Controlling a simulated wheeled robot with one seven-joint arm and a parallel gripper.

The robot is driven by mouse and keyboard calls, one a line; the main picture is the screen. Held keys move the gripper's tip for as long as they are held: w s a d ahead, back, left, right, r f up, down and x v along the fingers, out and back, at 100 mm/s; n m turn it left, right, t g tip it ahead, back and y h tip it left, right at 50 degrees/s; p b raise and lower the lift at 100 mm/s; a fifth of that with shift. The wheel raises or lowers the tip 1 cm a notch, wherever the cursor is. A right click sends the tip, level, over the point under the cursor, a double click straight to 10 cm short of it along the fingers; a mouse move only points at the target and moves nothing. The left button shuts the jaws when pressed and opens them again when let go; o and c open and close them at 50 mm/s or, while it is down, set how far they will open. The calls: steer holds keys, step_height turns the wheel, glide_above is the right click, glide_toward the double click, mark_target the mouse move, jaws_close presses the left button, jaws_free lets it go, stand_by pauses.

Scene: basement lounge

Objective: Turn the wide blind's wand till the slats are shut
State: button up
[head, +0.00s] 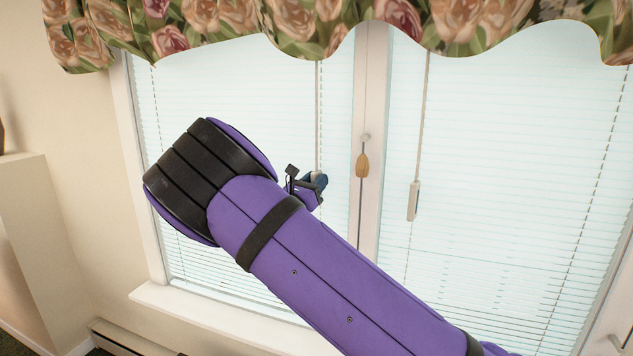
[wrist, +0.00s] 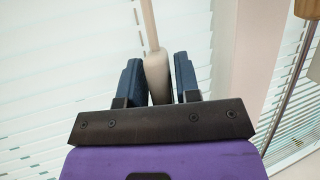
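The left blind (head: 230,80) is white, and light shows between its slats. Its thin wand (head: 318,85) hangs near its right edge, the lower end hidden behind my arm and gripper. In the wrist view the wand's pale, thick handle (wrist: 157,75) is between the two blue fingers of my gripper (wrist: 159,68). The fingers are close to both sides of the handle; a thin gap seems to show on its right, so I cannot tell whether they press on it. The right blind (head: 510,140) has its own wand with a white handle (head: 413,201), hanging free.
A wooden cord tassel (head: 362,165) hangs by the post (head: 368,215) between the blinds. A flowered valance (head: 300,25) runs above. The window sill (head: 165,305) and a baseboard heater (head: 125,340) are below, and a wall ledge (head: 22,170) is at left.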

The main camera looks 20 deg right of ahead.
steer(key=v, duration=1)
steer(key=shift+s+a+f, duration=0.2)
steer(key=shift+a, duration=0.1)
steer(key=s+d+r+m+g+y, duration=0.1)
steer(key=s+d+m+g+y, duration=0.3)
steer(key=s+d+m+g, duration=0.45)
steer(key=s+d+r+m+g+y, duration=0.25)
steer(key=s+d+m+g, duration=0.35)
steer(key=d, duration=0.5)
steer(key=s+a+r+m+t+y, duration=0.1)
steer(key=s+r+m+t+y, duration=0.1)
steer(key=s, duration=0.7)
steer(key=s+a+r+m+t+y, duration=0.2)
steer(key=s+m+y, duration=0.3)
steer(key=s, duration=0.5)
steer(key=s+a+r+m+t+y, duration=0.1)
steer(key=s+r+m+t+y, duration=0.2)
steer(key=s, duration=0.6)
steer(key=shift+s+a+r+y, duration=0.15)
steer(key=shift+a+r+y, duration=0.2)
steer(key=shift+r+y, duration=0.5)
